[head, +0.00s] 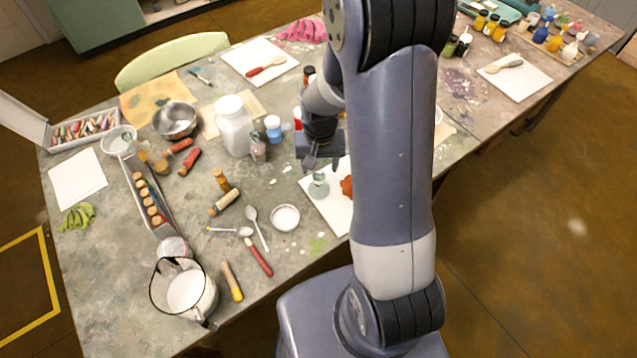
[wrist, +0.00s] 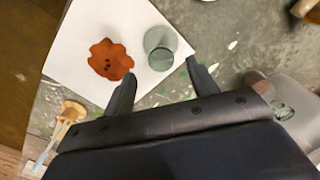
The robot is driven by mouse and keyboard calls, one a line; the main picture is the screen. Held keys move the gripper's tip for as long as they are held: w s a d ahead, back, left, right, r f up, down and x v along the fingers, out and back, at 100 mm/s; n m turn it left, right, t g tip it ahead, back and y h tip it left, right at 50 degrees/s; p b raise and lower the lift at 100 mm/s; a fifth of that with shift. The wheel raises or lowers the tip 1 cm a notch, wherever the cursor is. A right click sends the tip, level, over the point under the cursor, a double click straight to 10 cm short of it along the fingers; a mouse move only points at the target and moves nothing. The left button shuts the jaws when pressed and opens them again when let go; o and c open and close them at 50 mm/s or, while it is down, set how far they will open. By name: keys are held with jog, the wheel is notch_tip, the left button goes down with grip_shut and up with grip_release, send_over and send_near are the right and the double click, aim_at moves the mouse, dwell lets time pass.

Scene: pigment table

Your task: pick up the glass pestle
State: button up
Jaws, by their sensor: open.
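The glass pestle (head: 318,188) is a small greenish clear piece on the white sheet (head: 327,212) near the table's front edge. In the wrist view the pestle (wrist: 160,46) shows as a round, see-through form at the edge of the sheet, beside the orange-brown pigment patch (wrist: 110,60). My gripper (head: 322,166) hangs just above and behind the pestle in the head view. In the wrist view my gripper (wrist: 160,74) is open and empty, its two fingers spread, with the pestle ahead of the gap between them. I cannot tell the exact height between them.
A white jar (head: 234,130), a blue-labelled bottle (head: 273,129) and a small glass bottle (head: 258,149) stand left of my gripper. A white dish (head: 285,217) and spoons lie front left. A brush-like tool (wrist: 68,118) lies left in the wrist view.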

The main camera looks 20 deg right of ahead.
aim_at(318, 175)
jog(key=shift+s+a+f+p, duration=0.1)
jog(key=shift+f+p, duration=0.2)
jog(key=shift+f, duration=1.1)
jog(key=shift+s+a+f+p, duration=0.1)
jog(key=shift+f+p, duration=0.15)
jog(key=shift+f, duration=1.1)
jog(key=shift+c, duration=0.3)
jog(key=c, duration=1.2)
jog(key=shift+o, duration=0.2)
jog(key=shift+w+r, duration=0.1)
jog(key=shift+r, duration=0.1)
notch_tip(318, 175, up, 10)
jog(key=shift+f+b, duration=0.15)
jog(key=shift+b, duration=0.3)
